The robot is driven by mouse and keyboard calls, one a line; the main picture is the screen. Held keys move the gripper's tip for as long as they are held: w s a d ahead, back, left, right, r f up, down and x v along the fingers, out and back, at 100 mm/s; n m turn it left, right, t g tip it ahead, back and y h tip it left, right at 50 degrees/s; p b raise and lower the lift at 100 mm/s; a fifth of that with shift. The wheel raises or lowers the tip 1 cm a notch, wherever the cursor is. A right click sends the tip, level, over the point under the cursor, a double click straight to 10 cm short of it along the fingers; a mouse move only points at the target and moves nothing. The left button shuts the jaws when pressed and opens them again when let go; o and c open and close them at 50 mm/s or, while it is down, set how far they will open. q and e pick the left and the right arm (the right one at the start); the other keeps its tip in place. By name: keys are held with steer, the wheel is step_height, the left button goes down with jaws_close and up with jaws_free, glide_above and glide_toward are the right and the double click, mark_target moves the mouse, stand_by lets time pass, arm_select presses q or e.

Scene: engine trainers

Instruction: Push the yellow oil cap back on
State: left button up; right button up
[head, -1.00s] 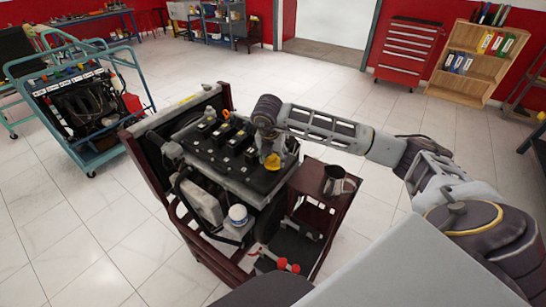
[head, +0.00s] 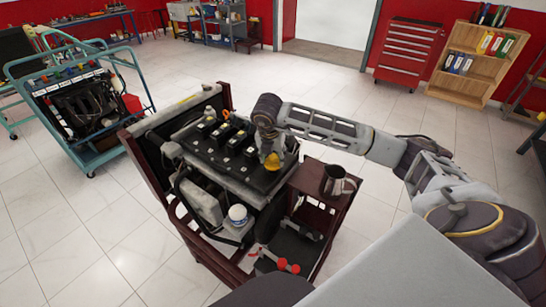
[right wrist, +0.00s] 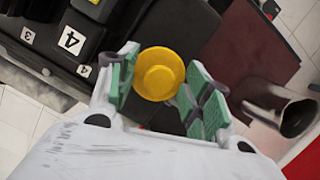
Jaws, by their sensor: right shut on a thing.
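The yellow oil cap (head: 272,162) is at the near right end of the black engine top (head: 240,174) in the head view. My right gripper (right wrist: 155,88) is shut on the cap, which shows round between its green-padded fingers in the right wrist view (right wrist: 159,73). The gripper points down over the engine. The filler opening is hidden under the cap and hand, and I cannot tell whether the cap touches it. My left gripper is not in view.
A white-lidded reservoir (head: 238,214) is at the engine's front. Another engine on a teal cart (head: 110,158) stands at the left.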

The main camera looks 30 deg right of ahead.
steer(key=shift+s, duration=0.15)
jaws_close()
steer(key=shift+o, duration=1.5)
jaws_free()
steer(key=o, duration=0.3)
steer(key=shift+f, duration=0.25)
steer(key=shift+o, duration=0.2)
steer(key=shift+o, duration=0.5)
steer(key=shift+r, duration=0.1)
steer(key=o, duration=0.5)
steer(key=shift+o, duration=0.2)
steer(key=shift+w, duration=0.2)
steer(key=shift+r, duration=0.25)
steer(key=shift+r+p, duration=1.5)
steer(key=shift+r, duration=1.85)
